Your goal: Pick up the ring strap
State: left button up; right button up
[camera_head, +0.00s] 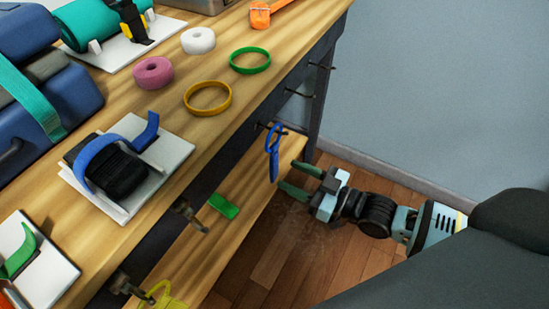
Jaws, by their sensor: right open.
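A blue looped strap (273,150) hangs from a hook on the front of the wooden table. A closed green ring band (250,60) and a closed yellow ring band (207,98) lie flat on the tabletop. I cannot tell for sure which of these is the ring strap. My right gripper (290,177) is open and empty, just right of the blue strap's lower part and below the tabletop. Its two green fingers point left toward the strap; I see no clear contact. My left gripper is out of view.
Pink (153,73) and white (198,40) rolls stand on the tabletop (220,125). A black block with a blue strap sits on a white plate (170,150). Several hooks line the table's front. A green piece (223,206) lies on the lower shelf (245,190). A wall (430,90) stands behind.

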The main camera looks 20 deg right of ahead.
aim_at(277, 169)
jog(key=shift+b+x, duration=0.5)
jog(key=shift+x, duration=2.4)
jog(key=shift+f, duration=0.1)
jog(key=shift+c, duration=0.2)
grip_shut()
